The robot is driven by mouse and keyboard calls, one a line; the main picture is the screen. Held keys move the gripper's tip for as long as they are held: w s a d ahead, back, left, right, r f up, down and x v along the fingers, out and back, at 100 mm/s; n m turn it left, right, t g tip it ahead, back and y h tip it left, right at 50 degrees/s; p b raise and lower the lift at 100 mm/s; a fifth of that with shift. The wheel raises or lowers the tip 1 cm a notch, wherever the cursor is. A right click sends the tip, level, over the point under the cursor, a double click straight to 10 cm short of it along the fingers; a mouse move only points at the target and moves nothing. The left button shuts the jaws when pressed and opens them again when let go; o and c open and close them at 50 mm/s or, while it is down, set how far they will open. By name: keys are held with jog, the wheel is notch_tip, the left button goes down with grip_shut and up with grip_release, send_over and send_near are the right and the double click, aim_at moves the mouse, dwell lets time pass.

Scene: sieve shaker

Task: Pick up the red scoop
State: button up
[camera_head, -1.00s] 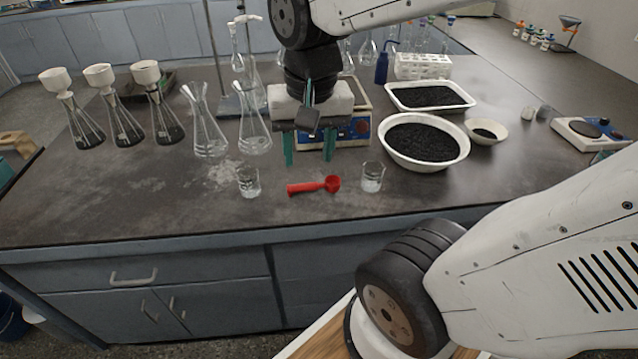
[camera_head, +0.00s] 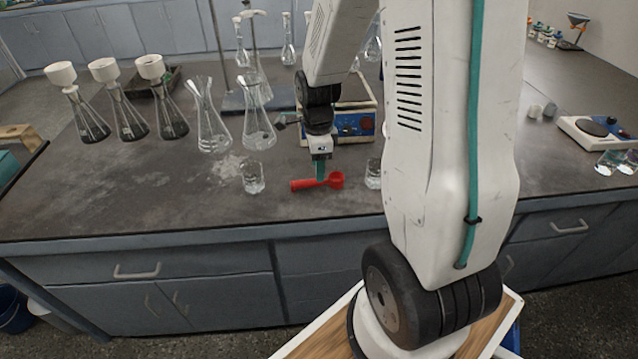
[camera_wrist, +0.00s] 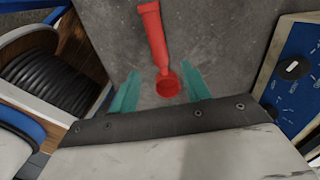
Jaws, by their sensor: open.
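The red scoop (camera_head: 308,184) lies on the dark bench top near its front edge, its handle pointing left and its bowl to the right. In the wrist view the scoop (camera_wrist: 154,38) runs from the top down to its bowl, which sits between the teal fingers. My gripper (camera_head: 320,172) is low over the scoop, pointing down. In the wrist view my gripper (camera_wrist: 159,92) is open, one finger on each side of the bowl with a gap to each. I cannot tell whether the fingers touch the bench.
A glass beaker (camera_head: 253,178) stands left of the scoop, and another beaker (camera_head: 373,173) stands close on its right. Behind is a blue and white instrument (camera_head: 352,126). Flasks (camera_head: 212,128) stand at the left back. The bench front left is clear.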

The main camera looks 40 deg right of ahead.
notch_tip(320, 180, down, 5)
jog(key=shift+w, duration=0.1)
grip_shut()
